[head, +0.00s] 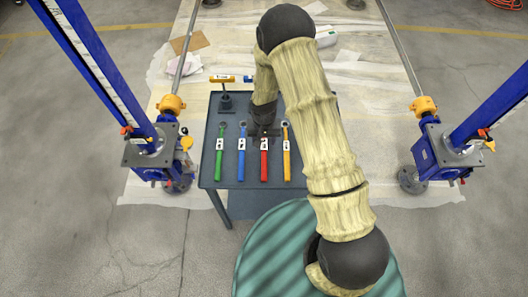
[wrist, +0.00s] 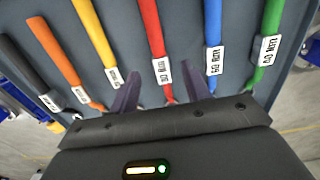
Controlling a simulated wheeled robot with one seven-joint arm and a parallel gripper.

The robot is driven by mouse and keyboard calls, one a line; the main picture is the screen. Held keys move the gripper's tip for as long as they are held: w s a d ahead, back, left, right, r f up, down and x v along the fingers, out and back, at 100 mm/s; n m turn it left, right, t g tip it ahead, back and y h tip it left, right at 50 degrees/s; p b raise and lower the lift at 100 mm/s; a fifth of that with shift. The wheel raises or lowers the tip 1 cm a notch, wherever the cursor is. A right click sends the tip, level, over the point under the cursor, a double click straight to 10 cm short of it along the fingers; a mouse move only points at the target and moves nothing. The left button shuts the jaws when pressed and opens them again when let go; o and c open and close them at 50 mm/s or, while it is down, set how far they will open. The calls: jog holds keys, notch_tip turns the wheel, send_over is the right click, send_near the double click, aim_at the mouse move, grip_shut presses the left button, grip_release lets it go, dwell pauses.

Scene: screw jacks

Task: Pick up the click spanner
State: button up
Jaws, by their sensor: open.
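Several click spanners lie side by side on a dark table (head: 204,170), each with a white label. In the head view I see green (head: 218,163), blue (head: 240,165), red (head: 264,165) and yellow (head: 287,165) ones. The wrist view also shows an orange spanner (wrist: 52,45) and a black one (wrist: 22,67), hidden behind my arm in the head view. My gripper (wrist: 161,88) is open and empty, its two dark fingers either side of the red spanner (wrist: 151,30). Whether they are above or level with the handle, I cannot tell. My arm partly covers the red spanner's head end.
A yellow T-handled tool (head: 222,79) stands on the table's back left. Blue screw jacks (head: 152,150) and (head: 440,150) flank the table at left and right. A pale sheet (head: 370,110) covers the floor behind.

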aim_at(264, 152)
jog(key=shift+f, duration=0.6)
jog(key=shift+f, duration=0.1)
jog(key=shift+s+f+p, duration=0.3)
jog(key=shift+f+p, duration=0.2)
jog(key=shift+s+f+p, duration=0.15)
jog(key=shift+f+p, duration=0.45)
jog(key=shift+f, duration=1.4)
grip_shut()
